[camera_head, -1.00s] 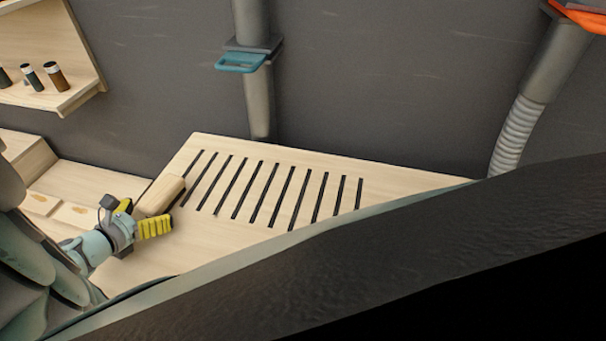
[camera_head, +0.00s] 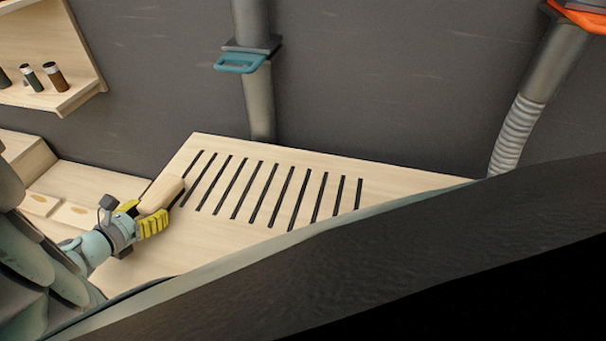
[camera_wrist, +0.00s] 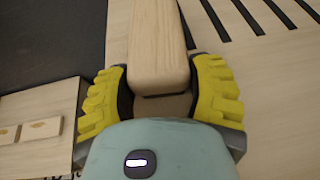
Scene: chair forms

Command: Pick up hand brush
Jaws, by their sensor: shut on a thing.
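The hand brush (camera_head: 163,192) is a pale wooden block-like piece at the left end of the slotted wooden table. In the wrist view the brush (camera_wrist: 158,45) runs away from me between my yellow fingers. My gripper (camera_head: 146,216) is shut on its near end, with one finger on each side. My gripper also shows in the wrist view (camera_wrist: 160,90). The bristles are not visible. I cannot tell whether the brush touches the tabletop.
The table (camera_head: 250,150) has a row of dark slots and is otherwise clear. A shelf (camera_head: 75,97) with small cylinders hangs at upper left. A grey duct with a teal handle (camera_head: 240,63) and a ribbed hose (camera_head: 515,130) stand behind the table.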

